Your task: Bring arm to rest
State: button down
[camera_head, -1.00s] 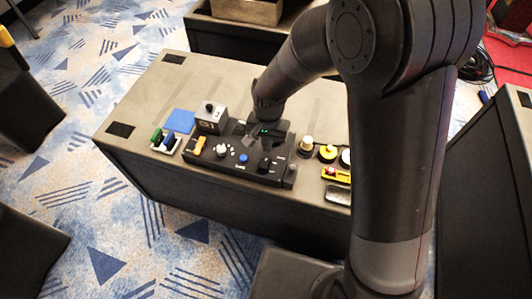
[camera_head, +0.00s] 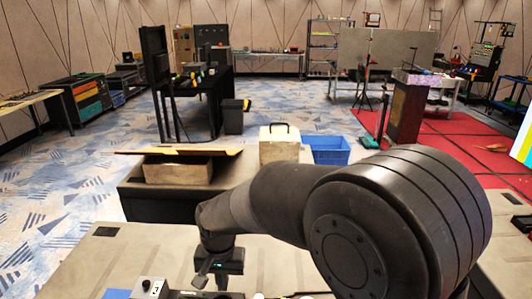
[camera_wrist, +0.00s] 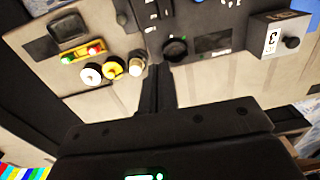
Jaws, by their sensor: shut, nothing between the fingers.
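My arm rises from the lower right of the head view and bends over the grey-topped table (camera_head: 105,255) in front of me. My gripper (camera_head: 221,278) hangs above this table, pointing down, with no object seen in it. In the wrist view my gripper (camera_wrist: 157,92) shows as two dark fingers held together. Below it is a black control panel (camera_wrist: 205,42). It appears clear of the fingers, but the exact gap cannot be told. The fingertips are partly lost against the dark panel.
On the table, a yellow part (camera_wrist: 84,52), round knobs (camera_wrist: 112,70) and a grey box with a knob (camera_wrist: 275,40) surround the panel. Behind stand an open box (camera_head: 178,172), a white case (camera_head: 279,146) and a blue bin (camera_head: 328,151). Patterned carpet (camera_head: 60,190) lies free at left.

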jog(key=s+d+r+t, duration=0.3)
jog(key=d+r, duration=0.8)
jog(key=d, duration=0.5)
jog(key=s+d+r+t, duration=0.2)
jog(key=s+d+r, duration=0.2)
jog(key=s+d, duration=0.6)
jog(key=shift+d+t, duration=0.4)
dwell(1.2)
